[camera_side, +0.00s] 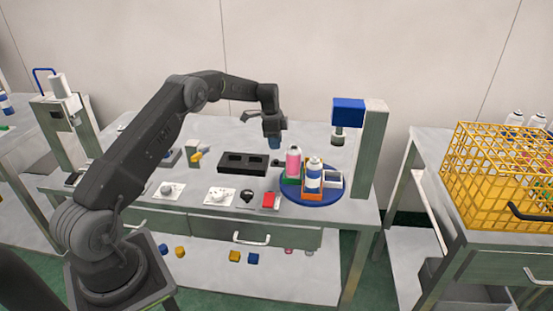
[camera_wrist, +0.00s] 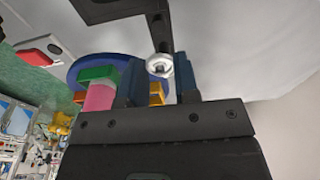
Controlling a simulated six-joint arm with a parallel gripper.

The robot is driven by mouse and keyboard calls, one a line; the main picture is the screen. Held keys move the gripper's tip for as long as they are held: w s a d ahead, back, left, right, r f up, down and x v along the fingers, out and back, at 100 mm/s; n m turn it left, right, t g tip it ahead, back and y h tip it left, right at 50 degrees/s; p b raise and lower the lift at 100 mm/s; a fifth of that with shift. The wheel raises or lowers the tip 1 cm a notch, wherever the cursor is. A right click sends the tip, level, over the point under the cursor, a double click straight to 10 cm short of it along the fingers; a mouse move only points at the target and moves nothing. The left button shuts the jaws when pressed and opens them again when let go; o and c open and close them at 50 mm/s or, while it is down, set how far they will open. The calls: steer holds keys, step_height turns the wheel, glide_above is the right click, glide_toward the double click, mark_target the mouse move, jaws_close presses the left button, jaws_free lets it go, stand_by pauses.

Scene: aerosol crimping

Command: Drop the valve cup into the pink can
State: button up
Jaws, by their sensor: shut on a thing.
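The valve cup (camera_wrist: 160,65) is a small silvery round piece between the two blue fingertips in the wrist view. My gripper (camera_wrist: 160,72) is shut on it. In the side view my gripper (camera_side: 273,140) hangs above the bench, to the left of and higher than the pink can; the cup is too small to make out there. The pink can (camera_side: 293,162) stands upright in a green holder on a round blue turntable (camera_side: 312,201). In the wrist view the pink can (camera_wrist: 99,98) is left of the fingers, apart from the cup; its opening is not visible there.
A blue-and-white can (camera_side: 314,178) in an orange holder and a white holder (camera_side: 333,181) share the turntable. A press with a blue head (camera_side: 348,112) stands behind right. A black two-slot block (camera_side: 242,163) lies left of the turntable. A red item (camera_side: 270,200) lies in front.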

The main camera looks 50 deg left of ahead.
step_height(320, 180, up, 16)
steer(key=r, duration=0.1)
glide_above(293, 153)
steer(key=w+a, duration=0.1)
step_height(293, 153, down, 5)
steer(key=shift+a+f, duration=0.1)
steer(key=shift+a, duration=0.05)
steer(key=shift+w+f, duration=0.1)
steer(key=shift+f, duration=1.8)
steer(key=shift+f, duration=0.15)
stand_by(0.8)
steer(key=o, duration=0.7)
steer(key=shift+o, duration=0.2)
